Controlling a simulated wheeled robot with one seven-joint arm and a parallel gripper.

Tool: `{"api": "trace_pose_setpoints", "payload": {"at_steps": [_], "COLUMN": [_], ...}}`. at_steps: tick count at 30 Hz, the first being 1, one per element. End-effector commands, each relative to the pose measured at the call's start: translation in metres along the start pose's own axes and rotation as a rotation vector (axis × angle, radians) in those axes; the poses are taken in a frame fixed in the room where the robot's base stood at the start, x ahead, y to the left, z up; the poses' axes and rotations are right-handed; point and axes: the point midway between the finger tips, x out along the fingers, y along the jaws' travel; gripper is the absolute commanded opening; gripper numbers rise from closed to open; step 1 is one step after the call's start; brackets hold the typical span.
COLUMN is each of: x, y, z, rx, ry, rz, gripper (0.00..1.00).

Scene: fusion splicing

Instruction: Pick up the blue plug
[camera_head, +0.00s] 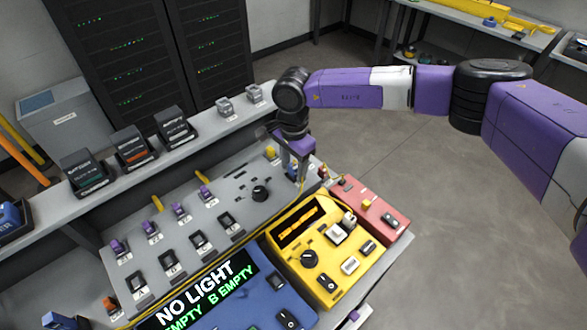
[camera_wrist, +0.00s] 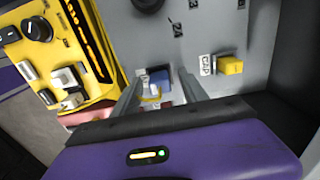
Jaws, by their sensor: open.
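The blue plug (camera_wrist: 157,77) shows in the wrist view between the two fingers of my gripper (camera_wrist: 160,86), with a white piece and a thin yellow line near it. The fingers are apart, with one on either side of the plug; I cannot tell whether either touches it. In the head view my gripper (camera_head: 297,172) points down at the far right end of the grey panel (camera_head: 215,218), and a small bit of blue (camera_head: 291,174) shows there, mostly hidden by the gripper.
A yellow device (camera_head: 290,246) and a red box (camera_head: 358,196) stand close to my gripper. A yellow cap (camera_wrist: 230,65) sits beside the fingers on the panel. A blue unit (camera_head: 255,300) reads "NO LIGHT". Purple plugs (camera_head: 179,208) stand along the panel. The floor at right is clear.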

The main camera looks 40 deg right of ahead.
Motion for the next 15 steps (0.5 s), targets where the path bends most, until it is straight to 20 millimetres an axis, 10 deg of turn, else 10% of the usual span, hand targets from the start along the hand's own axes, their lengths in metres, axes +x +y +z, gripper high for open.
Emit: {"api": "trace_pose_setpoints", "payload": {"at_steps": [4,11,15], "x": [0.0000,-0.0003,-0.0004], "y": [-0.0001,-0.0001,-0.0001], "z": [0.0001,0.0002,0.0002], "rx": [0.000,0.000,0.000], "ry": [0.000,0.000,-0.001], "rz": [0.000,0.000,0.000], "gripper": [0.47,0.02,0.00]}}
